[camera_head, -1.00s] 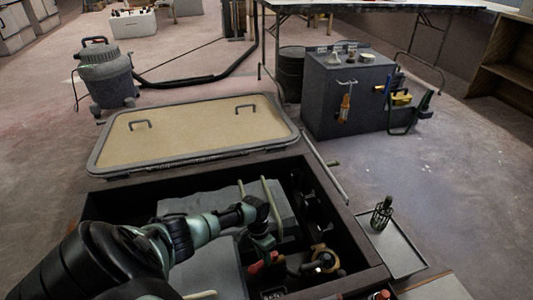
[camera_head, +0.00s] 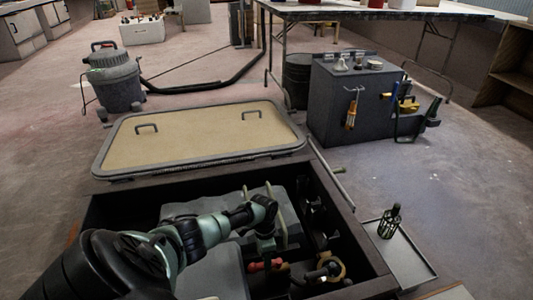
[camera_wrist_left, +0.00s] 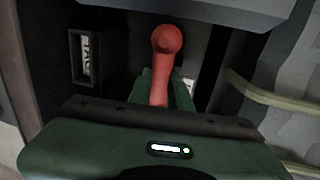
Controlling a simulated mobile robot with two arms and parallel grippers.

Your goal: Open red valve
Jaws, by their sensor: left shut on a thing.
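The red valve (camera_head: 277,263) sits low inside the open dark compartment, where only a small part of its red handle shows in the head view. In the left wrist view the red handle (camera_wrist_left: 165,62) stands out lengthwise from between the fingers, with its rounded end away from the gripper. My left gripper (camera_head: 265,257) reaches down into the compartment and is shut on the handle; the green gripper body hides the handle's lower part. My right gripper is in neither view.
The compartment's dark rim (camera_head: 345,215) surrounds the arm, with a grey tank (camera_head: 215,270) and a pale hose (camera_wrist_left: 265,93) close by. A brass-coloured fitting (camera_head: 332,266) is just right. The beige hatch lid (camera_head: 200,135) lies open behind. A side tray (camera_head: 405,250) holds a dark caged object.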

